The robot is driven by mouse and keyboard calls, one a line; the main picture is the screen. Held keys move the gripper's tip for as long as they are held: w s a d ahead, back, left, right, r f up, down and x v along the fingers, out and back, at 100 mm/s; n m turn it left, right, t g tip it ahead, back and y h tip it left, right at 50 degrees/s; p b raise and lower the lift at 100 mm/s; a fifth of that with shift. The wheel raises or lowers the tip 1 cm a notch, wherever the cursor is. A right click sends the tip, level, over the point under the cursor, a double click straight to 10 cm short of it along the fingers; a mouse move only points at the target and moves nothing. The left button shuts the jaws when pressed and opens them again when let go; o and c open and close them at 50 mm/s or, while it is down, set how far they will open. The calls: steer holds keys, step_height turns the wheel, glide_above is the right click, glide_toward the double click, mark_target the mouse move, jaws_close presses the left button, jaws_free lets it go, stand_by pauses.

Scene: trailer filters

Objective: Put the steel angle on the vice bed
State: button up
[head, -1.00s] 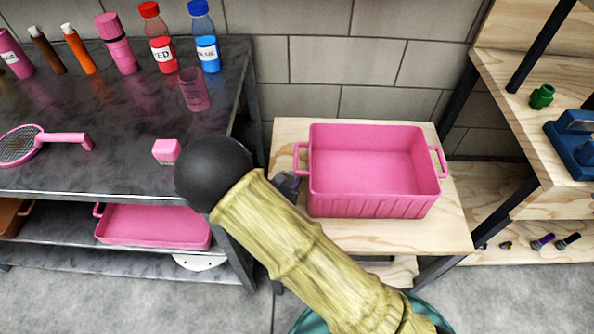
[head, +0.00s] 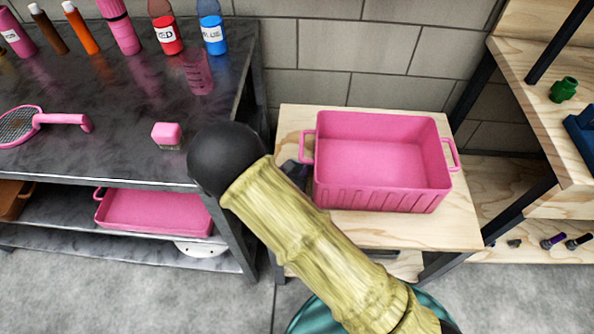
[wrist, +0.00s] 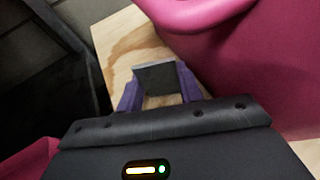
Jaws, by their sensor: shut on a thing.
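My gripper (wrist: 158,88) shows in the wrist view with two purple fingers shut on a grey, flat-faced metal piece, which looks like the steel angle (wrist: 156,75). Its full shape does not show. Pale wood lies beneath it. In the head view my arm hides most of the gripper; a dark bit of it (head: 297,172) shows just left of the pink bin. A blue object, probably the vice (head: 582,135), is cut off by the right edge of the head view, on the wooden bench (head: 535,65). Its bed is not visible.
A pink bin (head: 383,190) with side handles stands on a low wooden table (head: 430,232), close to my gripper. A green part (head: 564,89) sits near the vice.

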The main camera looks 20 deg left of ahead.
steer(key=shift+f, duration=0.35)
steer(key=shift+s+f, duration=0.1)
steer(key=o, duration=0.8)
steer(key=shift+s+r, duration=0.15)
steer(key=shift+r, duration=0.2)
steer(key=p+v, duration=0.2)
steer(key=v, duration=0.9)
steer(key=shift+s+r, duration=0.1)
steer(key=shift+s, duration=0.15)
